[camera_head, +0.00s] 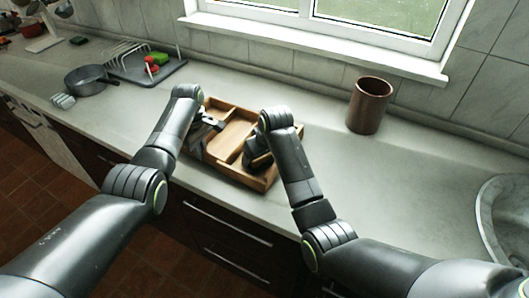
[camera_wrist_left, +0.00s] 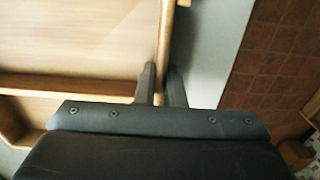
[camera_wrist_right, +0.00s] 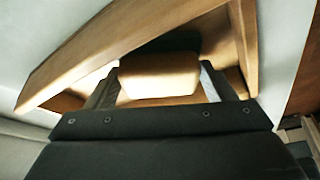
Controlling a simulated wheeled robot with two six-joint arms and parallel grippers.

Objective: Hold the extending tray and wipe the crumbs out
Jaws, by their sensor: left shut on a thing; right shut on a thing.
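The wooden extending tray (camera_head: 234,130) with divided compartments lies on the grey counter near its front edge. My left gripper (camera_wrist_left: 161,72) is shut on the tray's side wall, one finger on each side of the rim (camera_wrist_left: 168,40). My right gripper (camera_wrist_right: 158,82) is shut on a pale sponge-like block (camera_wrist_right: 160,76) with a dark upper layer, down inside the tray's right compartment. In the head view my right gripper hides most of this block. The tray's walls (camera_wrist_right: 95,55) surround it in the right wrist view. I cannot make out any crumbs.
A brown cylindrical canister (camera_head: 369,106) stands behind and right of the tray. A sink (camera_head: 505,215) is at the far right. A grey pan (camera_head: 86,82) and a dish rack (camera_head: 122,54) stand at the back left. The counter right of the tray is clear.

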